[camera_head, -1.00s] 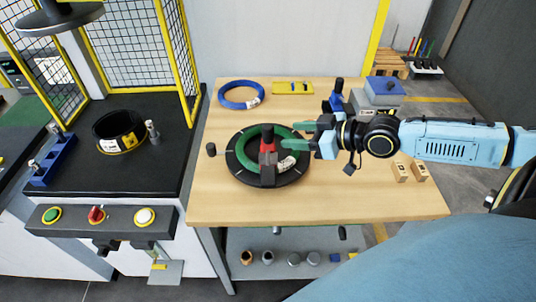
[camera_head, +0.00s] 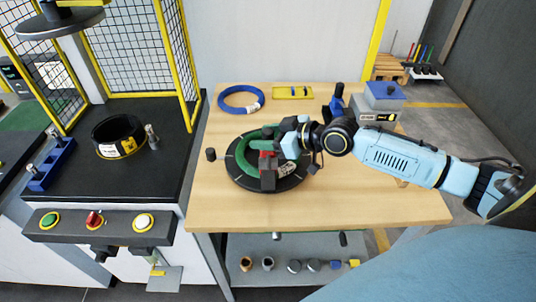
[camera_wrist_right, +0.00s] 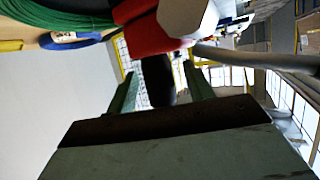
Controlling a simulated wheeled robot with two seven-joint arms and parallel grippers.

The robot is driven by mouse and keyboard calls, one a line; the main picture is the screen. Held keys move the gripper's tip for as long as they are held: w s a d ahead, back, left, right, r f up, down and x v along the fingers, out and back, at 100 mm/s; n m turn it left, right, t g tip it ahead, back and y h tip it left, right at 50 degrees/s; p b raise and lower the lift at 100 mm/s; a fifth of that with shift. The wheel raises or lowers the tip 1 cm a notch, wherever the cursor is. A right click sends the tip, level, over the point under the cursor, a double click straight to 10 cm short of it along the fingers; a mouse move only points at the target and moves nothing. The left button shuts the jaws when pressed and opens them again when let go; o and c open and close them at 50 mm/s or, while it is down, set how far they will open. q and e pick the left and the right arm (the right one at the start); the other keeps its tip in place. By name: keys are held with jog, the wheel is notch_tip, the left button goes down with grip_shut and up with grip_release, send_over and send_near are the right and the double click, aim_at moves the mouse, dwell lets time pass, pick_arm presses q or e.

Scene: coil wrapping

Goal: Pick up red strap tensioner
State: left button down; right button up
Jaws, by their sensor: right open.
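The red strap tensioner (camera_head: 267,169), red with dark grey parts, stands on the black round turntable (camera_head: 238,178) beside the green coil (camera_head: 243,150). In the right wrist view its red body (camera_wrist_right: 150,35) is at the top, with a dark upright part (camera_wrist_right: 157,78) between the fingers. My right gripper (camera_head: 273,138) is at the tensioner's upper part, partly hiding it. In the right wrist view the open green fingers (camera_wrist_right: 160,88) lie on either side of the dark part; contact cannot be told. My left gripper is not in view.
A blue coil (camera_head: 241,99) and a yellow tray (camera_head: 292,92) lie at the back of the wooden table (camera_head: 350,207). A grey device with a blue top (camera_head: 384,92) stands at the back right. The table's front is clear. A black machine bed (camera_head: 110,182) is at left.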

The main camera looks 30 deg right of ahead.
jog(key=shift+w+a+f, duration=0.3)
jog(key=shift+w, duration=0.2)
jog(key=shift+c, duration=0.4)
grip_shut()
jog(key=shift+r, duration=0.1)
